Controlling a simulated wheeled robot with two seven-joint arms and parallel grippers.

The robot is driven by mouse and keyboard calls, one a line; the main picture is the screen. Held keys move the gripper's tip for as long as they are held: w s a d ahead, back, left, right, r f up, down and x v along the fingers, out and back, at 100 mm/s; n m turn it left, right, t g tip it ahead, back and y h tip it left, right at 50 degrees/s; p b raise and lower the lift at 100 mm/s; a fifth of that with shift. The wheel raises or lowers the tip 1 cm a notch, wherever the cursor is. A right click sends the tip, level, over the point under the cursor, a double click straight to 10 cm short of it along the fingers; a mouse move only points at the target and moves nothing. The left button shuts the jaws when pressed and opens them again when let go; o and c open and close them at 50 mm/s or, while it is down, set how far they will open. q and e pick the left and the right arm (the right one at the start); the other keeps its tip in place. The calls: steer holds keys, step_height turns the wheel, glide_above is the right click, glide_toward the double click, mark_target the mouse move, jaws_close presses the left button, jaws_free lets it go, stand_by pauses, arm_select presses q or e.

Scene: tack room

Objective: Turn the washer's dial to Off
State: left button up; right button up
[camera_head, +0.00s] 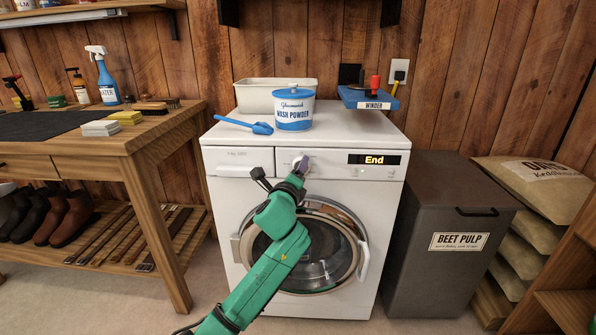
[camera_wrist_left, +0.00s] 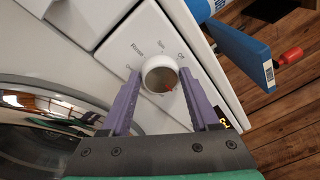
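The washer (camera_head: 222,185) is white, and its display reads "End". Its round white dial (camera_wrist_left: 160,73) sits on the panel between the drawer and the display; in the head view (camera_head: 302,162) it is largely behind my gripper. Printed words ring it; "Rinse" is at the upper left and what looks like "Off" at the upper right. A small red mark shows on the dial's lower right in the wrist view. My left gripper (camera_wrist_left: 161,76) has its purple fingertips against both sides of the dial. My right gripper is not in view.
A bench (camera_head: 150,137) stands left, a beet pulp bin (camera_head: 440,240) right. The round door (camera_head: 362,262) is below the panel.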

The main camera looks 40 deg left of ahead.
arm_select(q)
steer(key=c, duration=0.3)
steer(key=shift+c, duration=0.2)
steer(key=shift+n, duration=0.3)
steer(key=shift+w+d+f+n+y+b, duration=0.15)
steer(key=shift+n+y+b, duration=0.8)
steer(key=shift+n, duration=2.3)
steer(key=shift+f+n+y+b, duration=0.25)
steer(key=shift+n+b, duration=1.25)
steer(key=shift+n, duration=1.7)
steer(key=shift+w+d+f+n+y+b, duration=0.15)
steer(key=shift+n+y+b, duration=0.8)
steer(key=shift+n, duration=2.3)
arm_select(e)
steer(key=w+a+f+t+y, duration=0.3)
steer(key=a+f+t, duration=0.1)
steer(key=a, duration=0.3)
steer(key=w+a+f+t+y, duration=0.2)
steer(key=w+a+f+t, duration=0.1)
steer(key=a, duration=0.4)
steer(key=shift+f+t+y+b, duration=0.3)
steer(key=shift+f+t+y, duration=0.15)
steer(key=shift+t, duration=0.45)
arm_select(q)
steer(key=shift+s+h, duration=0.1)
steer(key=shift+h, duration=0.25)
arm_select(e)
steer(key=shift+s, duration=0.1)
